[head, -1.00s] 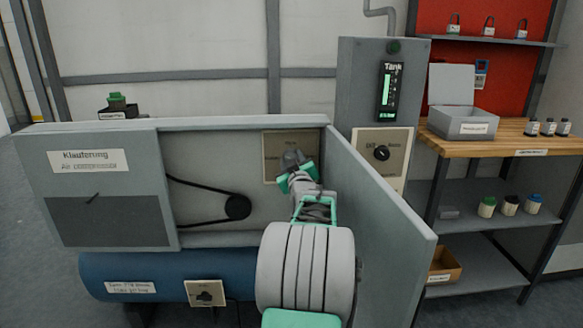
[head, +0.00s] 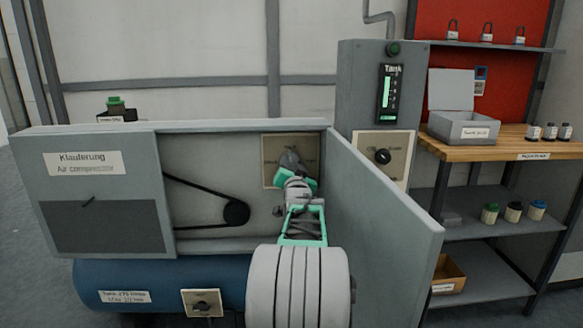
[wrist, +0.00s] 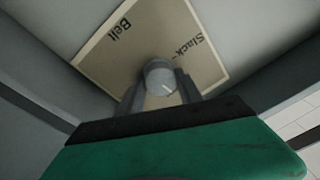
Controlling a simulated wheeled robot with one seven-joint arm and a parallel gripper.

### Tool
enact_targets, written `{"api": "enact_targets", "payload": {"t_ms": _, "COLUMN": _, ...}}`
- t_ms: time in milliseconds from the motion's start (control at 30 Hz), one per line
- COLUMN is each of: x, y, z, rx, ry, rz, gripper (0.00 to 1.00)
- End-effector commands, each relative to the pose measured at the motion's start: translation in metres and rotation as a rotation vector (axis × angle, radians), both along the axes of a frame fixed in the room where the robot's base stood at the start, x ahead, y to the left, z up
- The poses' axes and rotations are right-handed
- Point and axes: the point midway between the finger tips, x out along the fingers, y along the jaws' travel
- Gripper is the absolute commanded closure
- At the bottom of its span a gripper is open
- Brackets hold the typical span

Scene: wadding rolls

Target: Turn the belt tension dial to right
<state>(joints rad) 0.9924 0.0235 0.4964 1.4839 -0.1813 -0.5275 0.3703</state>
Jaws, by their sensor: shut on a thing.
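The belt tension dial (wrist: 160,72) is a round grey knob with a pale pointer line, on a beige plate (wrist: 128,52) that reads "Belt" and "Slack-". The plate (head: 270,155) also shows in the head view, on the back wall inside the open compressor housing. My gripper (wrist: 159,88) has a finger on each side of the knob and is shut on it. In the head view my gripper (head: 290,160) hides the dial and part of the plate. The plate looks tilted in the wrist view, so my gripper is rolled relative to it.
The open housing door (head: 385,215) stands close on the right of my arm. A black belt and pulley (head: 236,213) are on the left inside the housing. A tank panel with another dial (head: 383,156) and a workbench (head: 500,146) stand further right.

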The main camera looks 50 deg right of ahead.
Motion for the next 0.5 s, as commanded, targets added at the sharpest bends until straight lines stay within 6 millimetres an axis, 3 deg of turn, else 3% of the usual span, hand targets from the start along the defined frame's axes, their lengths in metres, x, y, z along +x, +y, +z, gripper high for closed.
{"api": "enact_targets", "payload": {"t_ms": 500, "x": -0.001, "y": -0.001, "z": 0.0025, "rx": 0.091, "ry": -0.11, "rz": -0.003, "gripper": 0.98}}
